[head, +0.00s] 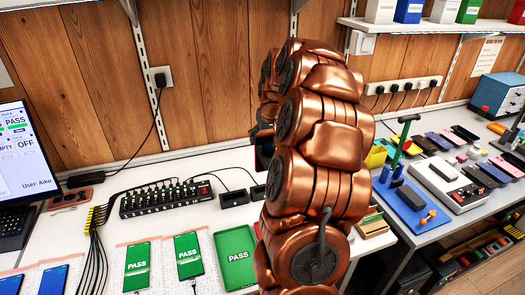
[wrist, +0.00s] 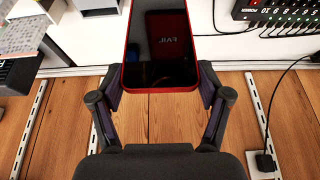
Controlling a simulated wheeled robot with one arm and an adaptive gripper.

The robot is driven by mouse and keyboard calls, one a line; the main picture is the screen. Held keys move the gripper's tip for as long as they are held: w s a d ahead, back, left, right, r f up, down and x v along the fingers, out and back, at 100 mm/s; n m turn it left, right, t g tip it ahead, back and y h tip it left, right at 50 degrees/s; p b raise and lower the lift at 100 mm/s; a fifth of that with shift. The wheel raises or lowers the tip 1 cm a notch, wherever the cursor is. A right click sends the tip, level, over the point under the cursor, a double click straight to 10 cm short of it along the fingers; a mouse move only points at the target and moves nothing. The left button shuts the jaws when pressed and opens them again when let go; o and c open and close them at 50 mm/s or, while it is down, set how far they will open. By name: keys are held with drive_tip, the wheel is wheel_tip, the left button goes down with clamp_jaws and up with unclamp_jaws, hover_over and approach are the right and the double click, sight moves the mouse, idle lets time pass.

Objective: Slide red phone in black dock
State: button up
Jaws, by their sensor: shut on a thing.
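The red phone (wrist: 160,45) is in the wrist view, with a red rim and a dark screen showing inverted FAIL lettering. My gripper (wrist: 160,88) is shut on it, one finger at each side edge. The phone is held up in front of the wooden wall. In the head view my copper arm hides most of the gripper and phone. Two small black docks (head: 234,198) stand side by side on the white bench, left of my arm, with cables running to them. I cannot make out a dock clearly in the wrist view.
A black multi-port hub (head: 166,199) with a yellow cable bundle lies left of the docks. Phones reading PASS (head: 137,266) lie on pads at the front, beside a green PASS tray (head: 236,258). A grey bench (head: 440,230) at right holds several phones and tools.

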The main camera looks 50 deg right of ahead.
sight(265, 161)
drive_tip(key=shift+w+f+b, duration=0.1)
drive_tip(key=shift+f+b, duration=1.1)
drive_tip(key=shift+f, duration=0.5)
drive_tip(key=shift+f, duration=0.1)
drive_tip(key=shift+f, duration=1.95)
drive_tip(key=shift+f+b, duration=0.2)
drive_tip(key=shift+b, duration=0.5)
drive_tip(key=shift+f, duration=0.2)
drive_tip(key=shift+f+b, duration=0.35)
drive_tip(key=shift+b, duration=0.1)
drive_tip(key=shift+f, duration=0.25)
drive_tip(key=shift+f+b, duration=0.35)
drive_tip(key=shift+b, duration=0.1)
drive_tip(key=shift+f, duration=0.25)
